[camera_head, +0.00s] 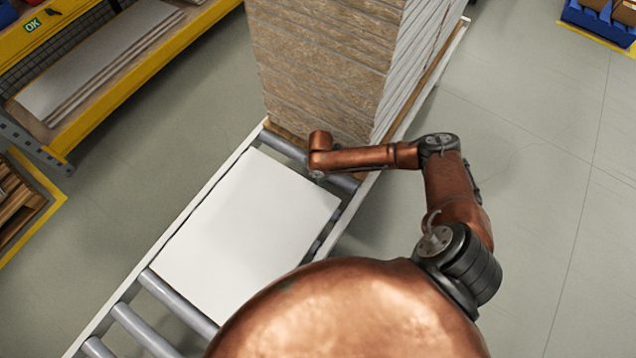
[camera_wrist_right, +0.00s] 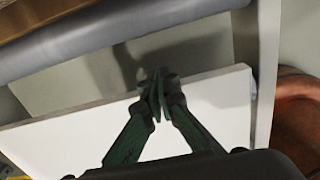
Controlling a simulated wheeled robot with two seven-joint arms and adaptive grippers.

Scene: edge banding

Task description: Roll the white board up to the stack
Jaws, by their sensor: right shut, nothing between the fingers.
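The white board (camera_head: 245,235) lies flat on the roller conveyor (camera_head: 170,318). The tall stack (camera_head: 325,65) of boards stands at the conveyor's far end, with a short gap of bare rollers between it and the board. My right arm reaches in from the right, its wrist above the board's far edge near the right corner; its gripper is mostly hidden below the wrist there. In the right wrist view, my right gripper (camera_wrist_right: 159,88) is shut and empty, its fingertips at the edge of the white board (camera_wrist_right: 215,105). I cannot tell whether they touch it. My left gripper is not in view.
A grey roller (camera_wrist_right: 120,45) and the conveyor's side rail (camera_wrist_right: 268,70) are close to the right gripper. A yellow-edged shelf (camera_head: 110,90) with grey panels stands at the left. A blue bin (camera_head: 600,22) sits at the far right. The floor right of the conveyor is clear.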

